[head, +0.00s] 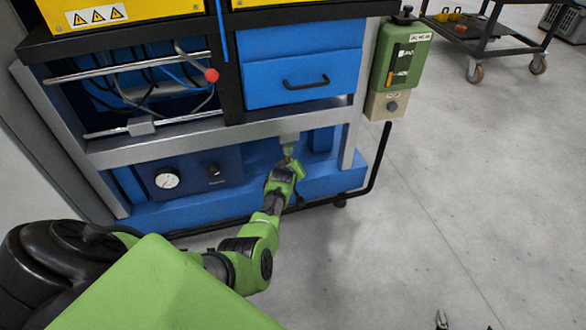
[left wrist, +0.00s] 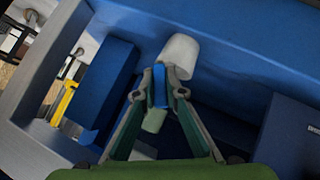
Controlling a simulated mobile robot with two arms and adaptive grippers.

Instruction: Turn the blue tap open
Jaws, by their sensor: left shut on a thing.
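The blue tap (left wrist: 159,85) shows in the left wrist view as a narrow blue piece between the fingers of my left gripper (left wrist: 160,92). The gripper is shut on it, with a finger on each side. A whitish cylinder (left wrist: 180,56) sits right behind the tap, and a pale green piece (left wrist: 154,121) shows at its near end. In the head view my left gripper (head: 287,162) is under the bench's grey rail, and the tap itself is too hidden to make out. The tip of my right gripper (head: 441,321) shows at the bottom edge, too little to tell its state.
The bench has a blue drawer (head: 303,80), a grey rail (head: 220,138) and a lower blue panel with a gauge (head: 167,179). A green control box (head: 402,57) hangs at its right corner.

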